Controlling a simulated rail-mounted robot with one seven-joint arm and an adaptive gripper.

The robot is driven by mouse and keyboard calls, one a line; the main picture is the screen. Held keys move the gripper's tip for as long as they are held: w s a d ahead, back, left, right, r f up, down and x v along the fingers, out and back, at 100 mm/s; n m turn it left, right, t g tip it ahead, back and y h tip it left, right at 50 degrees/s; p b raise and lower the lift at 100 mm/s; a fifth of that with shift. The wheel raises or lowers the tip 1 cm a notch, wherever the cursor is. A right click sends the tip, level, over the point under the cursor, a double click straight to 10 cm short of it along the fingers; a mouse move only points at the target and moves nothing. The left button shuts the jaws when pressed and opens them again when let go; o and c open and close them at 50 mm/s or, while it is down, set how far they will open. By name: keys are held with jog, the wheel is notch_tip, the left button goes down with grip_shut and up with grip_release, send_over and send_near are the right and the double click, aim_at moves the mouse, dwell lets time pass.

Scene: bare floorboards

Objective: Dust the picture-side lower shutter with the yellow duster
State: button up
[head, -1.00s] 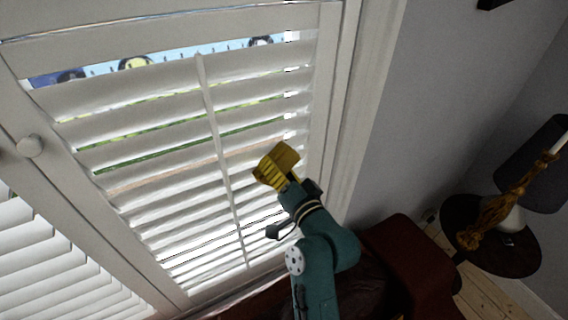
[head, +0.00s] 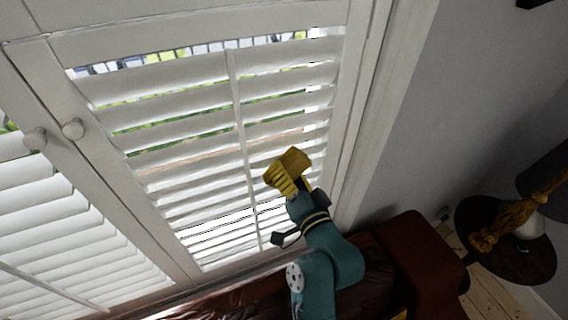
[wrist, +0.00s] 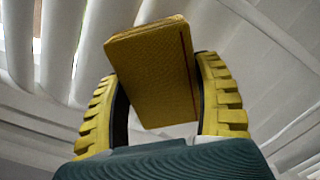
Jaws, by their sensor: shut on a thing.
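My gripper (head: 287,181) is shut on the yellow duster (head: 291,160), a flat yellow block. In the wrist view the duster (wrist: 154,70) sits between the two yellow ridged fingers of my gripper (wrist: 160,105). The white louvred shutter (head: 180,98) fills the middle of the head view, with a thin vertical tilt rod (head: 241,120). The duster is in front of its slats, right of the rod. I cannot tell whether it touches them. The shutter's slats (wrist: 90,40) also show behind the duster in the wrist view. No picture on the wall is in view.
Another shutter panel (head: 50,215) is at the left, with round knobs (head: 73,129) on the frames. A dark red leather seat (head: 405,255) is below. A round dark side table (head: 512,240) with a lamp and gold tassel (head: 500,225) stands at right, beside bare wall.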

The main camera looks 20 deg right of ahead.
aim_at(289, 174)
jog(key=shift+s, duration=1.4)
jog(key=shift+s+d, duration=0.1)
jog(key=s, duration=0.2)
jog(key=shift+s, duration=0.4)
jog(key=shift+r, duration=0.1)
